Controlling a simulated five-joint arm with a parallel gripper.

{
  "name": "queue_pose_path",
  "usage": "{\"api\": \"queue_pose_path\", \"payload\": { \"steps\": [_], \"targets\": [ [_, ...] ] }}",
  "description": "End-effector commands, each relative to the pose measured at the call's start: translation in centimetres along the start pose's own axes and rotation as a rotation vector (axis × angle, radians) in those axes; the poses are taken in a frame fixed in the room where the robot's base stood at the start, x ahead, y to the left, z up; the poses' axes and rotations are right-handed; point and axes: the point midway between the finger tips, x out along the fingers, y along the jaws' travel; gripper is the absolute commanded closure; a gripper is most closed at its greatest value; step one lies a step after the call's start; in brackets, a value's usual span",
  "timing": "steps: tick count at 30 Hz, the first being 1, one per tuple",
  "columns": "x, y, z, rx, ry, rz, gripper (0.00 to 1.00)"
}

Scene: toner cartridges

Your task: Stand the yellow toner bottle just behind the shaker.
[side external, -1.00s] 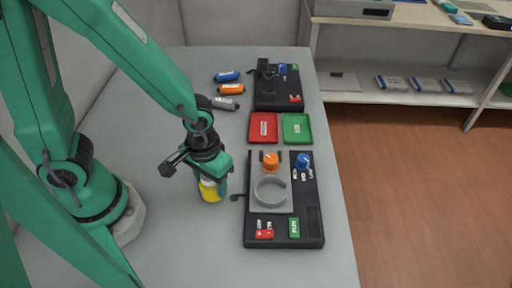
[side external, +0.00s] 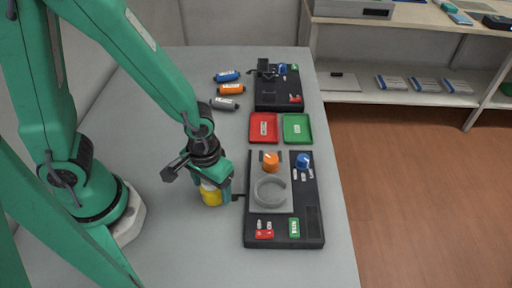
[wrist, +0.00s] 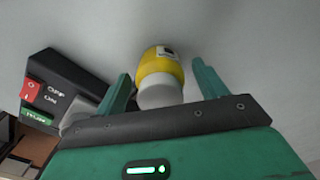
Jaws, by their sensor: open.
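The yellow toner bottle (side external: 211,198) appears to stand upright on the grey table, left of the nearer black machine. The wrist view shows its yellow body (wrist: 160,64) and white cap (wrist: 160,95), the cap closer to me. My gripper (side external: 213,187) is above and around the bottle. Its green fingers are open, one on each side, with visible gaps in the wrist view. The nearer black machine (side external: 309,215) has a grey open ring, an orange knob and a blue knob. A second black machine (side external: 279,98) stands farther back. I cannot read which is the shaker.
A red tray (side external: 263,127) and a green tray (side external: 298,128) sit between the machines. Blue (side external: 227,76), orange (side external: 231,89) and grey (side external: 224,103) bottles lie at the back left. Bare table lies left of the trays.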

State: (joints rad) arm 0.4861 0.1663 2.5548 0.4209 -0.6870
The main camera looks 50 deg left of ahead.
Motion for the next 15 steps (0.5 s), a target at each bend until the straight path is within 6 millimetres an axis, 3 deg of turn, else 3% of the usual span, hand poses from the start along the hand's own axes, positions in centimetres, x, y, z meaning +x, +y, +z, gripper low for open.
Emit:
{"api": "queue_pose_path", "payload": {
  "steps": [8,15],
  "targets": [
    [-0.3,0.0,0.0,0.0,0.001,0.001,0.29],
    [-1.7,0.1,-0.1,0.0,0.003,0.002,0.29]
  ]
}}
